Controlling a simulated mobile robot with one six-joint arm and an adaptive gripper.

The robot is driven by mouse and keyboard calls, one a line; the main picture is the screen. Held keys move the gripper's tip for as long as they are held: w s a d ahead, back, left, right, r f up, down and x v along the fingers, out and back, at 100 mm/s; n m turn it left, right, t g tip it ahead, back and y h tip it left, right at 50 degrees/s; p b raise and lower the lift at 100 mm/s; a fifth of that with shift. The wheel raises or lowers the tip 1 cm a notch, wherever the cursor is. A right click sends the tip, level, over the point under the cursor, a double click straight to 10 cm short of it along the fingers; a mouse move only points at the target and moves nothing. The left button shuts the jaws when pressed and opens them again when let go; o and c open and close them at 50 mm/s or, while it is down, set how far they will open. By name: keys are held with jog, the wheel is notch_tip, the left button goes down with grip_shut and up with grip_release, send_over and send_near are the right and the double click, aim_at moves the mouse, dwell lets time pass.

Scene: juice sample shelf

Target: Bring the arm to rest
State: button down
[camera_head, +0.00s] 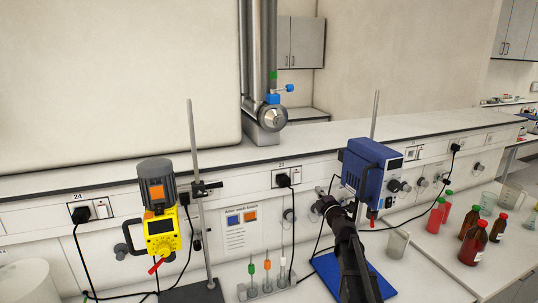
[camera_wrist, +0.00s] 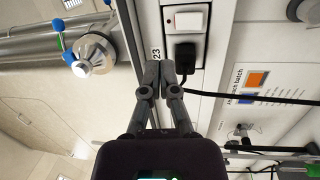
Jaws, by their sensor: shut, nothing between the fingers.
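My arm (camera_head: 350,255) rises from the lower edge of the head view, in front of the bench, with its dark end below and left of the blue stirrer motor (camera_head: 368,170). My gripper (camera_wrist: 159,72) shows clearly in the wrist view. Its two grey fingers meet at the tips, shut with nothing between them. The fingertips appear beside the wall socket marked 23 (camera_wrist: 187,20) and its black plug (camera_wrist: 185,52); I cannot tell the gap between them.
A yellow stirrer motor (camera_head: 160,230) on a stand is at left. A small rack (camera_head: 268,290) with colored-top tools stands left of my arm. A blue mat (camera_head: 330,272) lies beside it. Red bottles (camera_head: 473,243) and beakers (camera_head: 510,196) stand at right. Cables hang from the sockets.

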jog(key=s+d+f+m+g+h+b, duration=0.35)
jog(key=s+f+m+h, duration=0.2)
jog(key=f+m, duration=0.35)
jog(key=s+d+f+m+g+h+b, duration=0.25)
jog(key=s+f+m+g+h, duration=0.2)
jog(key=s+f+m, duration=0.4)
jog(key=s+a+f+m+g+y+b, duration=0.1)
jog(key=s+a+f+g, duration=0.4)
jog(key=s, duration=0.5)
jog(key=s+a+f+m+g+y+b, duration=0.1)
jog(key=s+a+f+g+y+b, duration=0.2)
jog(key=s+a+f+g, duration=0.3)
jog(key=s+f+y, duration=0.1)
jog(key=s+f, duration=0.2)
jog(key=shift+s+f+y+b, duration=0.3)
jog(key=shift+s+b, duration=0.05)
jog(key=shift+s, duration=0.05)
